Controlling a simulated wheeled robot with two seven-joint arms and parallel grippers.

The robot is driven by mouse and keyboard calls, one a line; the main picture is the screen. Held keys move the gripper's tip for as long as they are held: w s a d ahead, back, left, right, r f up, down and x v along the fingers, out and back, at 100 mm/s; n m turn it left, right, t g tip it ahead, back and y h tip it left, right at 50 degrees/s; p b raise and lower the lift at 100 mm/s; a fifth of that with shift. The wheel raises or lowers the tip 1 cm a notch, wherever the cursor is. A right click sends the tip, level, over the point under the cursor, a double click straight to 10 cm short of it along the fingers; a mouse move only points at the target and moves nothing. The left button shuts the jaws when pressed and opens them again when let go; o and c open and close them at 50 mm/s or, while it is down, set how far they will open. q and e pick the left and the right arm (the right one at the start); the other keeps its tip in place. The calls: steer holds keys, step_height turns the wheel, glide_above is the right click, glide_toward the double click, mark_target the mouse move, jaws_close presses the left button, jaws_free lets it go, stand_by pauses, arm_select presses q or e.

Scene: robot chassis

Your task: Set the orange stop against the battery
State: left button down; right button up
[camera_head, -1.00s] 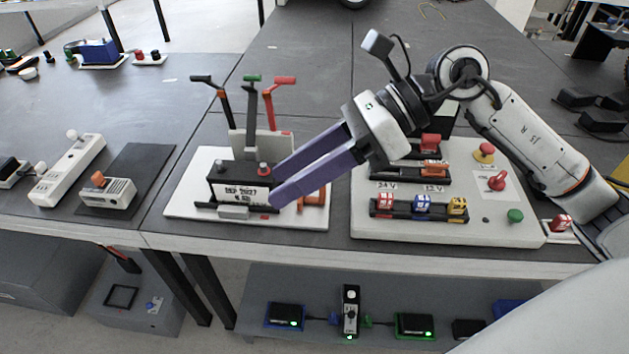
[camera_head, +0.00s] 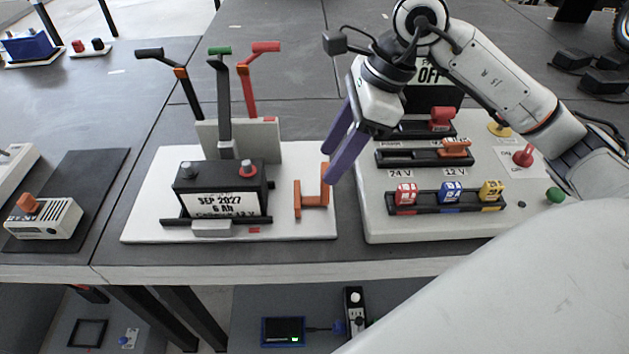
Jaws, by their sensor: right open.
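The black battery (camera_head: 220,192) stands upright in a low black tray on the white board (camera_head: 145,228). Its label reads SEP 2027, 6 Ah, and it has a grey and a red terminal on top. The orange stop (camera_head: 312,200) sits on the same board to the right of the battery, with a gap between them. My right gripper (camera_head: 330,160), with long purple fingers, is open and points down beside the orange stop, its fingertips by the stop's upper right. I see nothing between the fingers. My left gripper is not in view.
Black, green and red-handled levers (camera_head: 222,90) rise behind the battery. A white panel (camera_head: 470,225) with red, blue and yellow blocks and a red knob (camera_head: 523,156) lies to the right. A white device with an orange knob (camera_head: 42,217) stands on a dark mat at left.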

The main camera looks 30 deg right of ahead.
steer(key=x, duration=0.7)
steer(key=shift+w+a+f, duration=0.1)
steer(key=shift+f, duration=0.1)
